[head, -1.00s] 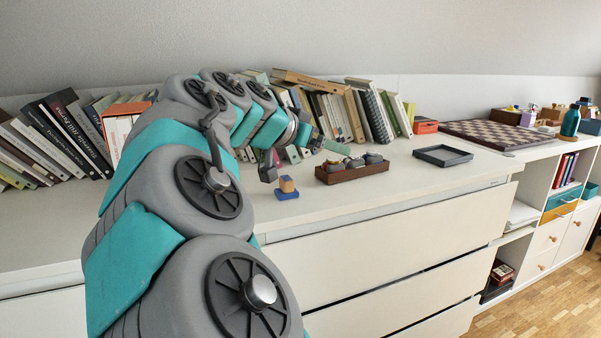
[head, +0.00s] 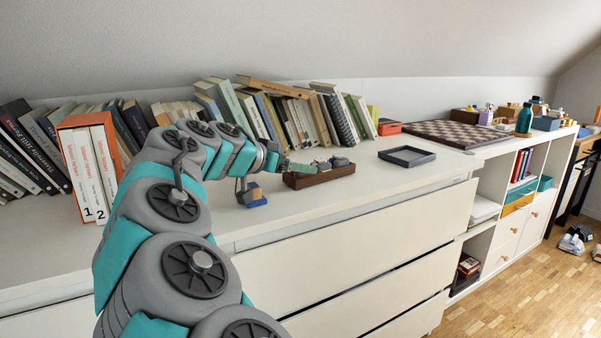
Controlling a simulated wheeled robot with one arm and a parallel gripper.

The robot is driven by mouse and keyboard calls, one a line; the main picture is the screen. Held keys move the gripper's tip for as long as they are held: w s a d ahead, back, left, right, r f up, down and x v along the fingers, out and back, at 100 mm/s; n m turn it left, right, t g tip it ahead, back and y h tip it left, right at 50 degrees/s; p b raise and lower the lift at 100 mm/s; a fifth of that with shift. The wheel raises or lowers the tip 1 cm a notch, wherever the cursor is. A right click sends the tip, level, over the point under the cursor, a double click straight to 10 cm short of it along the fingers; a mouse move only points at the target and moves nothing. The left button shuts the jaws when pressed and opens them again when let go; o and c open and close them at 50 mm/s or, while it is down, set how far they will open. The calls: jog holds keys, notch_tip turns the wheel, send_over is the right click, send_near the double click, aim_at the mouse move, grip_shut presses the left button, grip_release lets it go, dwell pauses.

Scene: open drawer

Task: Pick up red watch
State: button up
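I cannot make out a red watch in the head view. My gripper (head: 262,174) is low over the white dresser top (head: 345,198), at the end of my teal and grey arm. One grey finger shows just left of a small blue and wooden block (head: 254,197). The gap between the fingers is partly hidden, so I cannot tell how far they are open. Right of the gripper stands a dark brown tray (head: 322,177) holding several small grey and green items. The gripper overlaps its left end in the picture; contact is unclear.
Leaning books (head: 290,115) line the wall behind. An empty dark square tray (head: 407,156), a red-orange box (head: 389,128) and a chessboard (head: 455,134) are to the right. A teal bottle (head: 524,120) stands farther right. The dresser top in front of the square tray is clear.

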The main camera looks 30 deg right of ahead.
jog(key=shift+d, duration=0.1)
jog(key=shift+c, duration=0.3)
grip_shut()
dwell(0.4)
